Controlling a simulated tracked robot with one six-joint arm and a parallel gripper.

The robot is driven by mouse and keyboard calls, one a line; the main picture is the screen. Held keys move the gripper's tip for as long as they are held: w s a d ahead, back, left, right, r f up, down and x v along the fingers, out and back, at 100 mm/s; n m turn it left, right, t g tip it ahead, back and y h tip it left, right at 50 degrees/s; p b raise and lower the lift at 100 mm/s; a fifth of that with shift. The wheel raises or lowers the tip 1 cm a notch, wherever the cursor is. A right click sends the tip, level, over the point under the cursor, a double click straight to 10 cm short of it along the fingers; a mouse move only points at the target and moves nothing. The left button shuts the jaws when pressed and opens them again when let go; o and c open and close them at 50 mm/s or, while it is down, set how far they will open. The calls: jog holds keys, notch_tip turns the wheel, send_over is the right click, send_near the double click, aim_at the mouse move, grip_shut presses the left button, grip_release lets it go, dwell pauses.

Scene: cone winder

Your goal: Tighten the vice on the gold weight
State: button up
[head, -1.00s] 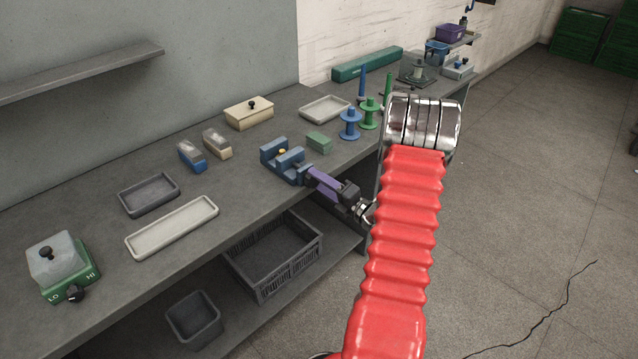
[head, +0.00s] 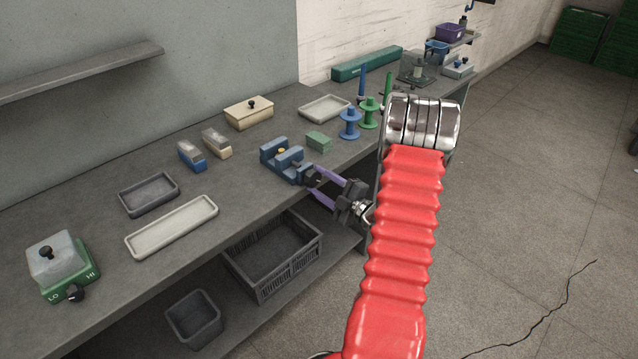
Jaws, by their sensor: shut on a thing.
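The blue vice (head: 287,163) sits at the front edge of the grey bench in the head view. The small gold weight (head: 282,150) shows as a yellow spot between its jaws; most of it is hidden. I cannot tell whether both jaws touch it. My gripper (head: 313,181), with purple fingers, is at the vice's front end. It is shut on the dark vice handle (head: 312,176), with the fingers on either side. The handle is partly covered by the fingers.
A green block (head: 319,141) stands just right of the vice. Blue (head: 349,124) and green (head: 368,113) spools stand further right. A pale tray (head: 172,226) lies to the left. A dark crate (head: 273,257) sits on the shelf below. Bench between tray and vice is clear.

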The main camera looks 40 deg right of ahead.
jog(key=shift+d+f, duration=0.1)
jog(key=shift+f, duration=0.1)
dwell(0.3)
jog(key=o, duration=1.1)
jog(key=shift+r, duration=0.1)
jog(key=shift+c, duration=0.2)
jog(key=s, duration=1.4)
jog(key=shift+w+d, duration=0.1)
